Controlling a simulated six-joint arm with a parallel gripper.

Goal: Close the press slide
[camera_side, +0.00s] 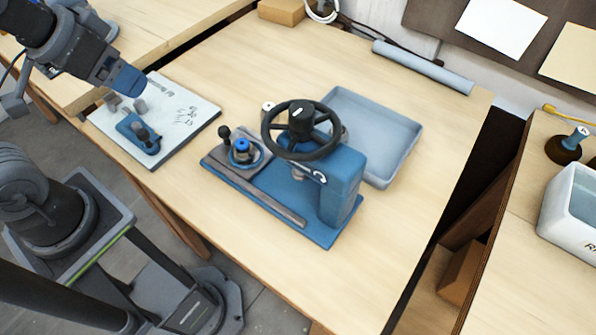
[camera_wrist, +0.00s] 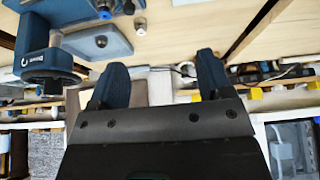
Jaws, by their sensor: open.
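The blue press (camera_side: 343,185) stands on the table with a black handwheel (camera_side: 301,130) on top. It also shows upside down at the upper left of the wrist view (camera_wrist: 35,32). Its grey slide (camera_side: 232,160) sits at the left end of the base, out from under the press head. The slide carries a blue-topped round piece (camera_side: 242,148) and a black knob (camera_side: 224,133); the knob also shows in the wrist view (camera_wrist: 138,26). My gripper (camera_side: 128,80) is above the white board, left of and apart from the press. Its two blue fingers (camera_wrist: 160,75) are spread and empty.
The white board (camera_side: 190,118) bears a blue fixture with a black knob (camera_side: 142,134) and small grey pieces. An empty grey-blue tray (camera_side: 395,135) lies behind the press. A grey tube (camera_side: 422,68) lies at the back. The table front right is clear.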

